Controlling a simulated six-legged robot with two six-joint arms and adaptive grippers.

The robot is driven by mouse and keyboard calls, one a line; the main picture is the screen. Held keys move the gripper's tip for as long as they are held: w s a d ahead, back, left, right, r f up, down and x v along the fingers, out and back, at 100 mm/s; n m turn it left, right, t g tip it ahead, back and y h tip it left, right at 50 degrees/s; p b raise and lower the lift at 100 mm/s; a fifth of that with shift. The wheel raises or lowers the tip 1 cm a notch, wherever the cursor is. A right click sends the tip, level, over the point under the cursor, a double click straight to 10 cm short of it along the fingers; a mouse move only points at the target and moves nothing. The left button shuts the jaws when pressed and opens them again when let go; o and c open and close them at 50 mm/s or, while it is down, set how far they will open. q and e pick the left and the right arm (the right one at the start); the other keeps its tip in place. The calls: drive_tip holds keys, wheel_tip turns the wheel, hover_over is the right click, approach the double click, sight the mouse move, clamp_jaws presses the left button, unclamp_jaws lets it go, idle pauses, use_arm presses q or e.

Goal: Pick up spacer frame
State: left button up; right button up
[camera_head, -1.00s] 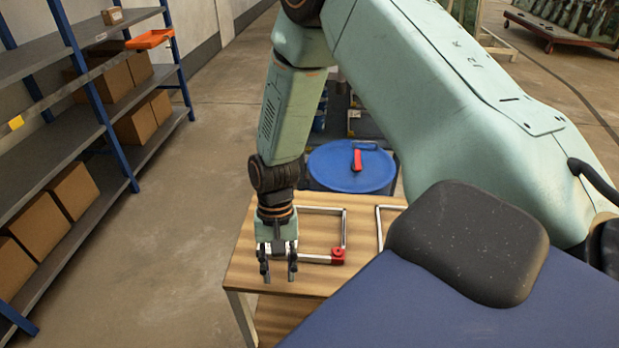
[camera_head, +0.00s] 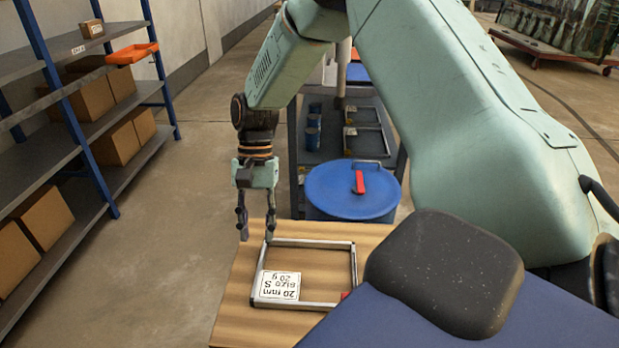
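A spacer frame (camera_head: 311,243), a thin silver rectangle, lies flat on the wooden table. A white label (camera_head: 281,286) reading "20 mm", "Size S" and "20 g" is at its near left corner. A bit of red shows at its near right corner, partly hidden by my body. My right gripper (camera_head: 257,229) points down with its fingers spread, by the frame's far left corner. It holds nothing, and I cannot tell its exact height above the table. My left gripper is not in view.
A blue round drum (camera_head: 330,190) with a red handle stands just behind the table (camera_head: 240,300). Behind it is a grey shelf cart (camera_head: 328,140) with blue cans and more frames. A rack (camera_head: 60,120) with cardboard boxes stands at left. The floor between is clear.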

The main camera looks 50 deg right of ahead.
sight(258, 270)
drive_tip(key=shift+s+d+f, duration=0.1)
drive_tip(key=shift+d+f, duration=0.15)
drive_tip(key=shift+s+a+f+b, duration=0.5)
drive_tip(key=shift+a+f, duration=0.2)
drive_tip(key=shift+f, duration=0.2)
drive_tip(key=shift+a+f, duration=0.25)
drive_tip(key=x, duration=0.1)
drive_tip(key=b+x, duration=0.1)
drive_tip(key=x, duration=0.1)
drive_tip(key=shift+s+d+f+b, duration=0.2)
drive_tip(key=shift+s+f+b, duration=0.1)
drive_tip(key=shift+f+b, duration=0.1)
drive_tip(key=shift+s+a+f, duration=0.15)
drive_tip(key=shift+f, duration=0.15)
drive_tip(key=shift+a, duration=0.25)
drive_tip(key=shift+d, duration=0.2)
drive_tip(key=shift+a, duration=0.15)
